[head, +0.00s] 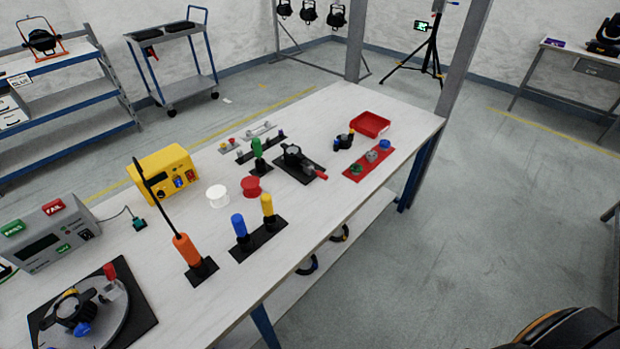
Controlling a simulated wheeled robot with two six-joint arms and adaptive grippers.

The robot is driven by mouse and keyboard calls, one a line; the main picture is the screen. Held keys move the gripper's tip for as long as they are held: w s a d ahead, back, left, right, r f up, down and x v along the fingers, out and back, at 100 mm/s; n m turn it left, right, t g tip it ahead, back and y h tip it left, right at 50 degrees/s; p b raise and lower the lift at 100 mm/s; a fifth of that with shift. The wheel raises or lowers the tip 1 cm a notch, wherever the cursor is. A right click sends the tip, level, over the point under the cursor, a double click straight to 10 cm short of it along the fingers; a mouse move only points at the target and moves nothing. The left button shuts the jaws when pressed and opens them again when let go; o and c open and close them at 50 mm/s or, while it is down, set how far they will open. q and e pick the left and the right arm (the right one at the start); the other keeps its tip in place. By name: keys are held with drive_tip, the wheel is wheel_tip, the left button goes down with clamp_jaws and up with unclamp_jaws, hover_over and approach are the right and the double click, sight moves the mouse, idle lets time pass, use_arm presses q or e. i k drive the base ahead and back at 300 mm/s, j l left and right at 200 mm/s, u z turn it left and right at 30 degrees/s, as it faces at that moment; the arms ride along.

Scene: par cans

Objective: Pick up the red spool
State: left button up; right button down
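The red spool (251,187) stands on the white workbench (330,215), near its middle. A white spool (217,196) stands just to its left, with a small gap between them. A yellow-handled tool (267,206) stands upright in front of the red spool, and a green-handled one (257,148) stands behind it. Nothing holds the red spool. Neither of my grippers shows in the head view.
A yellow tester box (163,174) stands behind the spools. Blue (239,226) and orange (187,250) upright handles stand in front. A black mat with a clamp (297,160) and a red tray (370,124) lie toward the right. The bench's front right surface is clear.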

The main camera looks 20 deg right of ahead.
sight(250, 183)
drive_tip(key=i+l+u, duration=0.25)
drive_tip(key=l, duration=0.65)
drive_tip(key=l+u, duration=0.2)
drive_tip(key=l, duration=0.65)
